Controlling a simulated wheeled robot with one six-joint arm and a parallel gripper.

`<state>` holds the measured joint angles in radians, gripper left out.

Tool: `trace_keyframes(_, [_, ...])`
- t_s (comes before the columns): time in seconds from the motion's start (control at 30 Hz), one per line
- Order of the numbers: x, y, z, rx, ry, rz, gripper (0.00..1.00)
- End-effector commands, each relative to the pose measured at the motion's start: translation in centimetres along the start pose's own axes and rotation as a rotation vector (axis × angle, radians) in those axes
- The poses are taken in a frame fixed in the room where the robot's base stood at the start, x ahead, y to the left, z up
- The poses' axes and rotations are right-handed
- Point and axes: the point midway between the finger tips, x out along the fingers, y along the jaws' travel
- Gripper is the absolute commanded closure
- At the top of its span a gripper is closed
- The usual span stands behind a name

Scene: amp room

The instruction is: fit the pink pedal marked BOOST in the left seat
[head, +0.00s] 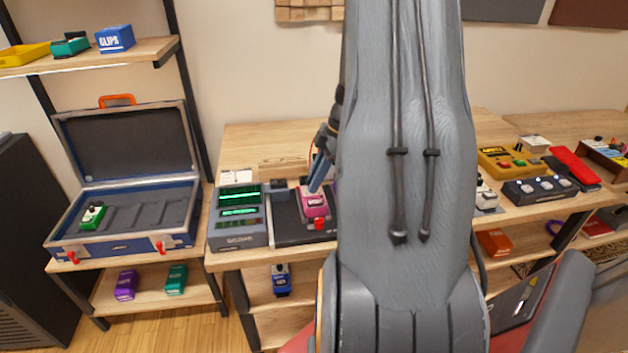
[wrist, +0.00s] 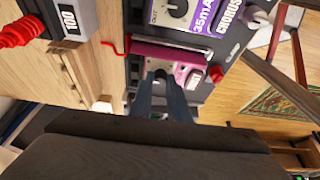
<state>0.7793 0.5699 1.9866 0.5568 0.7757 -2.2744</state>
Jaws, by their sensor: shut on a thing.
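The pink pedal (head: 314,201) is at the black pedalboard (head: 288,232) on the bench, with a red knob-like part at its front. Its marking cannot be read. It also shows in the wrist view (wrist: 182,62). My gripper (head: 318,180) is shut on it from above, and its two fingers (wrist: 166,82) reach to the pedal in the wrist view. In the wrist view a purple and grey pedal sits beside the pink one. I cannot tell whether the pink pedal rests in a seat or hangs just above it. My arm hides the right part of the board.
A grey unit with green displays (head: 238,215) stands close to the board's left. An open blue case (head: 125,205) holds a green pedal. Several pedals (head: 540,188) stand on the right of the bench. A red cable (wrist: 112,46) lies near the pink pedal.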

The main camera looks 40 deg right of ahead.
Motion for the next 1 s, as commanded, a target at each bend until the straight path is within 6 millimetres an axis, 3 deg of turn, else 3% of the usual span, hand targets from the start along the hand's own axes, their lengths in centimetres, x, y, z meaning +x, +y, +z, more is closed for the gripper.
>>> trace_keyframes(0.1, [-0.06,0.03,-0.02,0.0,0.0,0.001,1.0])
trace_keyframes(0.13, [-0.06,0.03,-0.02,0.0,0.0,0.001,0.8])
trace_keyframes(0.23, [-0.05,0.03,-0.02,0.0,0.0,0.001,0.63])
trace_keyframes(1.0, [-0.55,0.13,-0.2,-0.001,-0.002,0.003,0.63])
